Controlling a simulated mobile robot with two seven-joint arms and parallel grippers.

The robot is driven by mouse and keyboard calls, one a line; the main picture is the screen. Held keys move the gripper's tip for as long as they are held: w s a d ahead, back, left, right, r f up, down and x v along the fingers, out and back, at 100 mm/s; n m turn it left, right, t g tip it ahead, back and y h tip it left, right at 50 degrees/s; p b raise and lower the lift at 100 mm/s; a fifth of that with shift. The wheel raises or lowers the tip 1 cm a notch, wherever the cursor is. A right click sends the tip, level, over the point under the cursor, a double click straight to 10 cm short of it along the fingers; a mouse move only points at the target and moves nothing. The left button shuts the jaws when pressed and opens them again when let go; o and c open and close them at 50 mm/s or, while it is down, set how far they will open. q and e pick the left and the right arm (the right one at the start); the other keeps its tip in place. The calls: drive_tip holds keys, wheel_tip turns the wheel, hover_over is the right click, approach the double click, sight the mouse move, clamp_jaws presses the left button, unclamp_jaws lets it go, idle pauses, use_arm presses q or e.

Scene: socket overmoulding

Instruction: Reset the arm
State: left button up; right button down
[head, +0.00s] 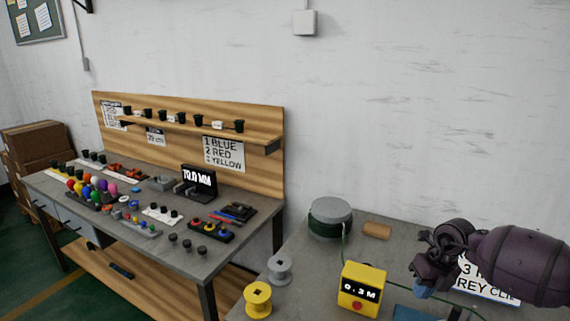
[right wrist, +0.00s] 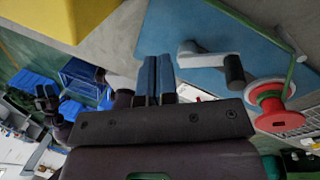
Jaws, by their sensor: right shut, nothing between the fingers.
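My right arm comes in from the right edge of the head view, over the right-hand grey bench. My right gripper (head: 421,291) points down, with its blue fingertips low, to the right of the yellow 0.3 M box (head: 363,287). In the right wrist view its two blue fingers (right wrist: 157,75) are together with nothing between them. My left gripper does not show in the head view.
A grey-topped drum (head: 330,217), a brown block (head: 376,230), a yellow spool (head: 257,299) and a grey spool (head: 280,269) stand on the right bench. The right wrist view shows a red spool (right wrist: 268,102) and a crank handle (right wrist: 234,68). The left workbench (head: 215,262) holds many small parts.

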drive_tip(key=s+a+m+t+y, duration=0.1)
drive_tip(key=s+a+t+y, duration=0.25)
drive_tip(key=a+y, duration=1)
drive_tip(key=s+a+r+m+t+h, duration=0.1)
drive_tip(key=a+r+m+t+h, duration=0.1)
drive_tip(key=a+r+m+t, duration=0.55)
drive_tip(key=s+d+f+m+t+h, duration=0.25)
drive_tip(key=s+d+m+h, duration=0.2)
drive_tip(key=m+h, duration=0.5)
drive_tip(key=s+d+f+m+t+h, duration=0.1)
drive_tip(key=s+d+f+m+h, duration=0.4)
drive_tip(key=m, duration=0.7)
drive_tip(key=s+d+f+m+g, duration=0.1)
drive_tip(key=s+f+m+g, duration=0.2)
drive_tip(key=s+g, duration=0.5)
drive_tip(key=s+d+f+m+g, duration=0.2)
drive_tip(key=s+f+m+g, duration=0.15)
drive_tip(key=s, duration=0.75)
drive_tip(key=w+f+n+t, duration=0.1)
drive_tip(key=w+f+t, duration=0.6)
drive_tip(key=f, duration=0.2)
drive_tip(key=shift+a+t, duration=0.25)
drive_tip(key=shift+t, duration=0.15)
